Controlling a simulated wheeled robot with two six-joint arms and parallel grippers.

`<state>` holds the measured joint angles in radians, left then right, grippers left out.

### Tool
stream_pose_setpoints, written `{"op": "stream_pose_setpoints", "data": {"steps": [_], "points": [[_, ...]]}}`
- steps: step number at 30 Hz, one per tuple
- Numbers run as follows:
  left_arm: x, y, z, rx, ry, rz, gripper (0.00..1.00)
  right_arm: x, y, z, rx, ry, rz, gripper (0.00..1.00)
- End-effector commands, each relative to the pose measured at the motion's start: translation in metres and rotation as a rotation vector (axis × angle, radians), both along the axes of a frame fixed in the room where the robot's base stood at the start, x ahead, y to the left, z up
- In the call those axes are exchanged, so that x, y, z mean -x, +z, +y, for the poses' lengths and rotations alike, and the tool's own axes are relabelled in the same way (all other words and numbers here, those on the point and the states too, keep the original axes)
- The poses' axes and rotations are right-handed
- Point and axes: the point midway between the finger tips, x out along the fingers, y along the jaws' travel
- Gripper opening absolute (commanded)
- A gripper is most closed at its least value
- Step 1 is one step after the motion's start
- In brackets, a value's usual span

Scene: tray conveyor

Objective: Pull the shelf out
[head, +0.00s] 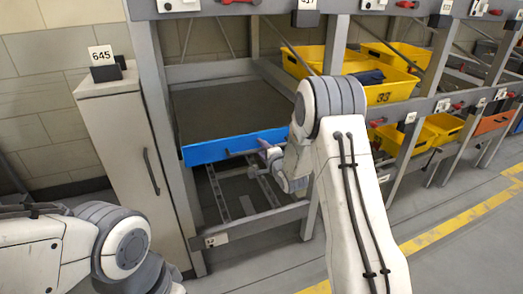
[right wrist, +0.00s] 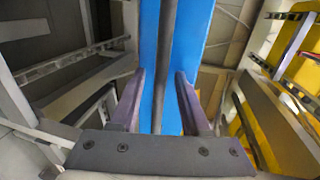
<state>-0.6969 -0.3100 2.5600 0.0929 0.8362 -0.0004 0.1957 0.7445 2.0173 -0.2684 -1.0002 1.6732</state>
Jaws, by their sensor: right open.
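The shelf (head: 225,106) is a dark grey deck with a blue front (head: 205,152), sitting in the left bay of the rack. A dark bar handle (head: 238,152) runs along the blue front. My right gripper (head: 263,148) is at this handle, partly hidden by my own arm in the head view. In the right wrist view the blue front (right wrist: 203,25) and the handle (right wrist: 166,55) run up the picture. The open fingers (right wrist: 159,78) stand on either side of the bar, with gaps on both sides. My left arm shows at lower left, but its gripper is out of view.
A grey cabinet (head: 125,165) with a 645 sign stands left of the bay. Yellow bins (head: 390,93) fill the bays to the right, beside a rack post. A lower frame with rails (head: 265,222) lies under the shelf. The floor before the rack looks clear.

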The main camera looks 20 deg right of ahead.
Motion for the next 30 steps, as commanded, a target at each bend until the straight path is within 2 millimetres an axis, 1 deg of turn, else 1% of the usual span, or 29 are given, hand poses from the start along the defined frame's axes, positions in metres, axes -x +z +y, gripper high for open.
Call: {"op": "stream_pose_setpoints", "data": {"steps": [1,2,3,5,6,30], "points": [[0.0,0.0,0.0,0.0,0.0,0.0,0.0,0.0002,0.0,0.0001,0.0,0.0,0.0,0.46],[0.0,0.0,0.0,0.0,0.0,0.0,0.0,0.0002,0.0,0.0001,0.0,0.0,0.0,0.43],[0.0,0.0,0.0,0.0,0.0,0.0,0.0,0.0002,0.0,0.0001,0.0,0.0,0.0,0.27],[0.0,0.0,0.0,0.0,0.0,0.0,0.0,0.0003,0.0001,0.0001,0.0,0.0,0.0,0.04],[0.0,0.0,0.0,0.0,0.0,0.0,0.0,0.0004,0.0001,0.0,0.0,0.0,0.0,0.0],[0.0,0.0,0.0,0.0,0.0,0.0,0.0,0.0008,-0.0003,-0.0001,0.001,0.0,0.001,0.0]]}}
